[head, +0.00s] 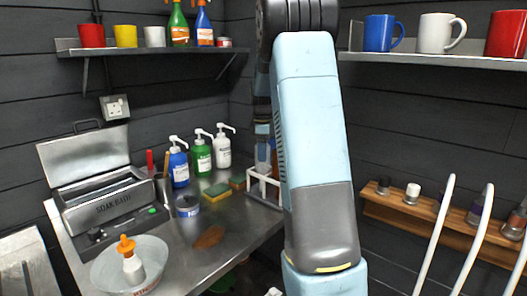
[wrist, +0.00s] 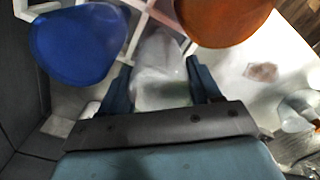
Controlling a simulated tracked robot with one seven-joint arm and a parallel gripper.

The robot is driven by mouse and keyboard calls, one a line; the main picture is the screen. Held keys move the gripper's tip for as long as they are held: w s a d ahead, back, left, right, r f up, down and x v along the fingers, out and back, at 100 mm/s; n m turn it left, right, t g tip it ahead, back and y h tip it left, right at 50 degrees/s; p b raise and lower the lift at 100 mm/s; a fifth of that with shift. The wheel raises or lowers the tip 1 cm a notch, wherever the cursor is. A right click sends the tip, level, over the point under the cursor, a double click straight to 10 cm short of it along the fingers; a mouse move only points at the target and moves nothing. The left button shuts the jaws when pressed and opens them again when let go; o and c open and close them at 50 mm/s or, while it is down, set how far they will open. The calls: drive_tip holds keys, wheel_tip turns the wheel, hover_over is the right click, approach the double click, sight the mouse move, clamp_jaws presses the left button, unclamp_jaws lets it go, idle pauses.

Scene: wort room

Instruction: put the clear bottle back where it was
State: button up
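My gripper (wrist: 158,80) has a finger on each side of the clear bottle (wrist: 160,60) in the wrist view. The bottle fills the gap between the fingers, so I take the gripper as shut on it. A white rack (wrist: 140,32) lies under and beyond the bottle, with a blue item (wrist: 78,45) on the left and an orange item (wrist: 222,18) on the right. In the head view the white rack (head: 264,187) stands at the counter's back right, partly hidden by my arm. Whether the bottle sits in a rack compartment or above it, I cannot tell.
The steel counter (head: 237,212) holds sponges (head: 216,192), pump bottles (head: 201,155), a tin (head: 187,206), a steel soak bath (head: 108,205) and a bowl (head: 100,275). A brown stain (head: 209,237) marks the counter.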

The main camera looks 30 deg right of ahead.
drive_tip(key=o, duration=0.5)
drive_tip(key=shift+c, duration=0.2)
wheel_tip(320, 180, up, 12)
drive_tip(key=shift+f, duration=0.1)
drive_tip(key=s+a+r+m+t, duration=0.2)
drive_tip(key=s+a+m, duration=0.2)
drive_tip(key=s+a, duration=0.65)
drive_tip(key=s+a+r+m+t, duration=0.15)
drive_tip(key=s+a+m, duration=0.4)
drive_tip(key=s, duration=0.85)
drive_tip(key=s+a+f+m+t, duration=0.2)
drive_tip(key=s+a+f, duration=0.2)
drive_tip(key=s, duration=0.5)
drive_tip(key=shift+s+a+f, duration=0.35)
drive_tip(key=shift+a+f, duration=0.05)
drive_tip(key=shift+f, duration=0.65)
